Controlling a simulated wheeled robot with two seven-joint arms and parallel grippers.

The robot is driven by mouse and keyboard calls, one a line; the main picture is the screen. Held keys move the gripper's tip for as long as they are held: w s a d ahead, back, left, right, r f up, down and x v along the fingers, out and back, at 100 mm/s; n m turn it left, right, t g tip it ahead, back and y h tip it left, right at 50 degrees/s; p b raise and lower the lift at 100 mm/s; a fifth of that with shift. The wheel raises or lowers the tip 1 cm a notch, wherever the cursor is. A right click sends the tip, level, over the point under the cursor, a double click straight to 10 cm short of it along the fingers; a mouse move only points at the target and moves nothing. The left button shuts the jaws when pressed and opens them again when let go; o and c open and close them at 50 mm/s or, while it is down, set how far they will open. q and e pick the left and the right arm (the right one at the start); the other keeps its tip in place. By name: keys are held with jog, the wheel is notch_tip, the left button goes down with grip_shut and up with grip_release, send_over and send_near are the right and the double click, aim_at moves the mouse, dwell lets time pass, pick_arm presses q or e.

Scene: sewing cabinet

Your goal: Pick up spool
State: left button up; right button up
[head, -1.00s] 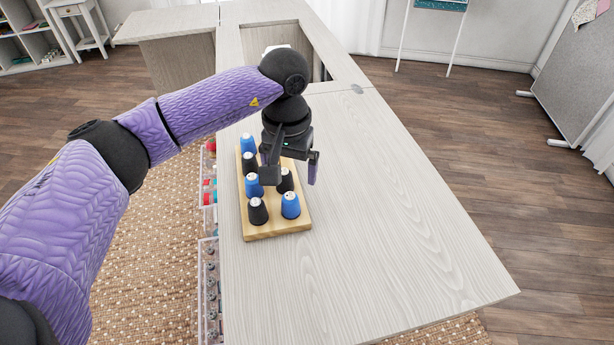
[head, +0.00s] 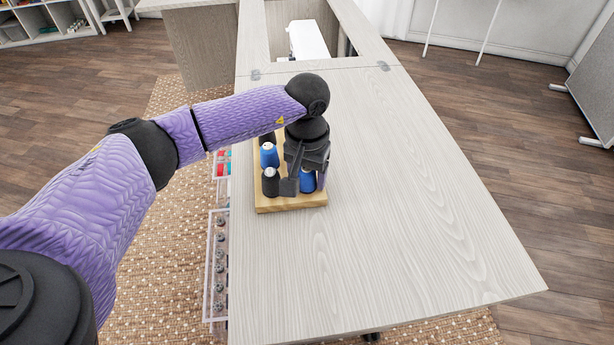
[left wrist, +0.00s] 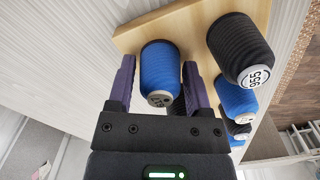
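A blue spool (head: 308,183) stands upright at the front right of a wooden board (head: 290,204) on the cabinet top. My left gripper (head: 306,178) is down over it, with one finger on each side. In the left wrist view the blue spool (left wrist: 160,72) is between the open fingers (left wrist: 158,82), with a narrow gap visible on the left; contact on the right is unclear. A black spool (head: 270,184) stands just left of the gripper, with another blue spool (head: 268,156) behind it. The gripper hides other spools. My right gripper is not in view.
The cabinet top (head: 410,220) is clear to the right and in front of the board. A clear drawer (head: 217,265) with small items sticks out on the left side. A recess at the back holds a white machine (head: 307,40).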

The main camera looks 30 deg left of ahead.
aim_at(308, 171)
pick_arm(q)
jog(key=c, duration=0.5)
grip_shut()
notch_tip(308, 171, up, 10)
jog(key=p, duration=0.3)
jog(key=shift+f, duration=0.25)
jog(key=shift+r, duration=0.3)
